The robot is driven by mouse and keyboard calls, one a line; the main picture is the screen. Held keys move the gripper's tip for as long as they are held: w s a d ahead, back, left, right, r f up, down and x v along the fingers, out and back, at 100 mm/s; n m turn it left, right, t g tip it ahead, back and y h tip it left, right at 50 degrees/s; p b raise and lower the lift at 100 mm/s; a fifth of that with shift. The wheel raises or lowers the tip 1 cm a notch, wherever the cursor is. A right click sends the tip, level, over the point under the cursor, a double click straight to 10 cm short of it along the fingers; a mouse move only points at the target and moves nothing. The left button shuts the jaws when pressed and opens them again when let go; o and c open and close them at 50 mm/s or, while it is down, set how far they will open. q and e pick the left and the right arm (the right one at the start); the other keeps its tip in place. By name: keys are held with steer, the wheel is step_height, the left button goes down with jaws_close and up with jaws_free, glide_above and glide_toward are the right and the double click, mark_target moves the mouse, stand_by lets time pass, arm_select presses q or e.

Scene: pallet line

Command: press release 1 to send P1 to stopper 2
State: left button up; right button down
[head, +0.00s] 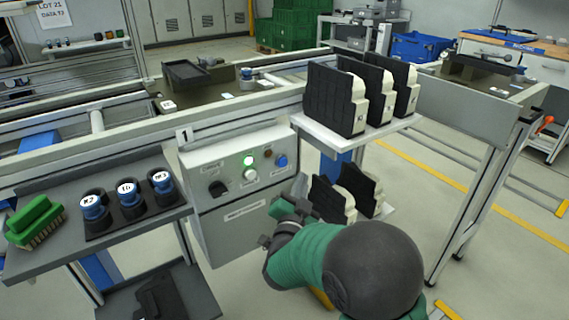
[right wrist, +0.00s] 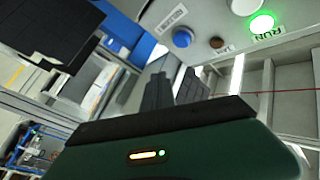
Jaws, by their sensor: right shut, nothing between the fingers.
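The station box (head: 235,190) marked 1 has a lit green lamp (head: 248,160), a white button (head: 250,174), a blue button (head: 281,161) and a black knob (head: 217,188). In the right wrist view the blue button (right wrist: 182,38) sits beside a small label, and the green lamp (right wrist: 261,23) is marked RUN. My right gripper (head: 266,238) is shut and empty, in front of the box and below the buttons. Its dark fingers (right wrist: 172,90) appear apart from the blue button. A dark pallet (head: 208,88) stands on the conveyor behind the box; its tag is too small to read surely.
A shelf (head: 340,140) with black and white parts (head: 337,98) stands right of the box, with more parts below. Another pallet (head: 478,70) is farther right.

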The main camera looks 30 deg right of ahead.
mark_target(283, 162)
steer(key=w, duration=0.4)
steer(key=shift+w+a, duration=0.3)
stand_by(1.7)
steer(key=shift+w+r, duration=0.15)
steer(key=shift+w, duration=0.2)
steer(key=shift+w+a, duration=0.1)
steer(key=shift+w, duration=0.4)
stand_by(0.5)
steer(key=shift+s, duration=0.15)
stand_by(0.4)
steer(key=shift+s, duration=0.75)
